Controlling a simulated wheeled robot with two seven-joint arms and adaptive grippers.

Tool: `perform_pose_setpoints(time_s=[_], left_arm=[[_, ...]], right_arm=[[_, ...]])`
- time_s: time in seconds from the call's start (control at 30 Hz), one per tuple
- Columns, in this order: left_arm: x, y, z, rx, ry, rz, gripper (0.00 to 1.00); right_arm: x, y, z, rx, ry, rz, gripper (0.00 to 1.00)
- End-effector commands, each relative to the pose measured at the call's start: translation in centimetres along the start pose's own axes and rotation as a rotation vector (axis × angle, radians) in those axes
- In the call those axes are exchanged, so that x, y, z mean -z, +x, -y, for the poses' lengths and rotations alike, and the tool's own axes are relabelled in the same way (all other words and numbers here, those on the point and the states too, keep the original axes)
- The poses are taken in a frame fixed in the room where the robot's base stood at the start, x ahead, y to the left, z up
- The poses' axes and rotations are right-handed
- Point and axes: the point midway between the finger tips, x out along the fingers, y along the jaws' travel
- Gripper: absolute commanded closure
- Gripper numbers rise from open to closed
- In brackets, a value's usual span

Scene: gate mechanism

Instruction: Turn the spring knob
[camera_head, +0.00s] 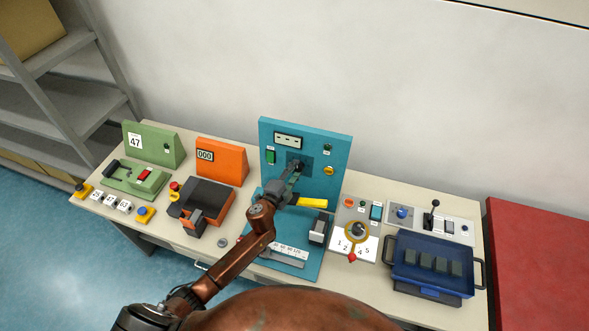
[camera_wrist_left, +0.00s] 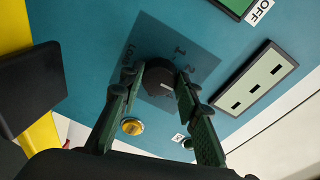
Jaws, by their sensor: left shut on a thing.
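The spring knob (camera_wrist_left: 158,76) is black and round, on a dark square plate (camera_wrist_left: 205,62) with printed marks, set in the teal upright panel (camera_head: 318,142). In the head view the knob (camera_head: 297,164) is small and partly covered by my gripper. My left gripper (camera_head: 293,176) reaches up to the panel from below. In the left wrist view its two green fingers stand on either side of the knob, and they are shut on it. My right gripper is in neither view.
A yellow handle (camera_head: 312,202) juts out just right of the gripper. A yellow button (camera_head: 329,171) and a green switch (camera_head: 271,156) flank the plate. An orange panel (camera_head: 222,160) stands to the left, a blue tray (camera_head: 432,247) to the right.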

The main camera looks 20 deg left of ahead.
Motion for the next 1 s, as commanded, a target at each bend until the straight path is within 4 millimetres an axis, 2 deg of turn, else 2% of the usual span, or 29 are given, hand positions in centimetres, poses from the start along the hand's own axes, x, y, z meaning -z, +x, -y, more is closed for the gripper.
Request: perform_pose_setpoints(time_s=[0.63,0.67,0.9,1.0], left_arm=[[0.04,-0.01,-0.1,-0.008,0.048,0.002,0.94],[0.04,-0.01,-0.1,-0.008,0.048,0.002,0.69],[0.03,0.0,-0.05,-0.007,0.048,0.003,0.52],[0.03,0.0,-0.03,-0.007,0.048,0.003,0.52]], right_arm=[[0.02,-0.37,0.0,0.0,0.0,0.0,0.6],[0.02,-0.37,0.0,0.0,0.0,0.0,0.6],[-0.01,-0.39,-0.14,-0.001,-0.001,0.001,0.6],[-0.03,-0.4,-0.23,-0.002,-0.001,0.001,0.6]])
